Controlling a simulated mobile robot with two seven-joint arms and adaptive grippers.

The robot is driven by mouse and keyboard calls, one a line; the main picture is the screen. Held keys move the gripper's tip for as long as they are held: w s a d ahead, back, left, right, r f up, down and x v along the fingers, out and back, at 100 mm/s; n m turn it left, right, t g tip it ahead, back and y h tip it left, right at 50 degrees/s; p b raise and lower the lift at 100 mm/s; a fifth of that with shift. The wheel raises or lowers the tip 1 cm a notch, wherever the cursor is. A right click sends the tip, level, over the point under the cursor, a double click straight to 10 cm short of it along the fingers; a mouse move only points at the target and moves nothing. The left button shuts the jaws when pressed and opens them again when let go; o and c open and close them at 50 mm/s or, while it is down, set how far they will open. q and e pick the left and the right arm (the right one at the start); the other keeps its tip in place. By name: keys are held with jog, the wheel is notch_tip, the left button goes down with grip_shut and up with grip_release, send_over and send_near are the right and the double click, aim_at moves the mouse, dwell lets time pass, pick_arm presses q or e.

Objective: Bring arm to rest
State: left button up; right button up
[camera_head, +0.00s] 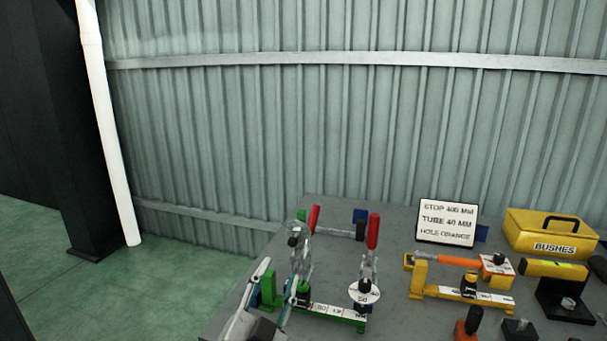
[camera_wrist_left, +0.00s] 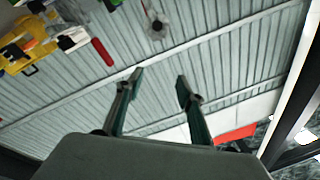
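My left gripper (camera_head: 277,282) comes in at the bottom of the head view, in front of the left end of the grey table. Its two fingers stand apart with nothing between them. In the left wrist view the left gripper (camera_wrist_left: 160,80) is also open and empty, and the corrugated wall shows between and beyond its fingers. My right gripper is in neither view.
The grey table (camera_head: 395,232) carries a green fixture (camera_head: 335,311) with red-handled clamps, a yellow fixture (camera_head: 465,294), a white sign (camera_head: 447,222) and a yellow BUSHES box (camera_head: 552,234). A corrugated wall (camera_head: 300,130) stands behind. Green floor (camera_head: 165,285) at left is clear.

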pick_arm(q)
jog(key=s+a+f+n+g+y, duration=0.1)
jog(key=s+a+f+g+y, duration=0.25)
jog(key=a+f, duration=0.5)
jog(key=s+a+f+n+g+y, duration=0.2)
jog(key=s+a+f+y, duration=0.15)
jog(key=a+f, duration=0.45)
jog(key=s+a+f+g+y, duration=0.1)
jog(key=s+a+f+g, duration=0.25)
jog(key=s+a, duration=0.45)
jog(key=s+a+f+g+y, duration=0.1)
jog(key=s+a+f+g, duration=0.2)
jog(key=s+a+f, duration=0.55)
jog(key=d+f+n+t+h, duration=0.1)
jog(key=d+f+h, duration=0.2)
jog(key=d, duration=0.6)
jog(key=s+d+f+n+t+h, duration=0.1)
jog(key=d+f+t+h, duration=0.1)
jog(key=d+f+h, duration=0.2)
jog(key=d+f, duration=0.3)
jog(key=d, duration=0.2)
jog(key=shift+f+t, duration=0.3)
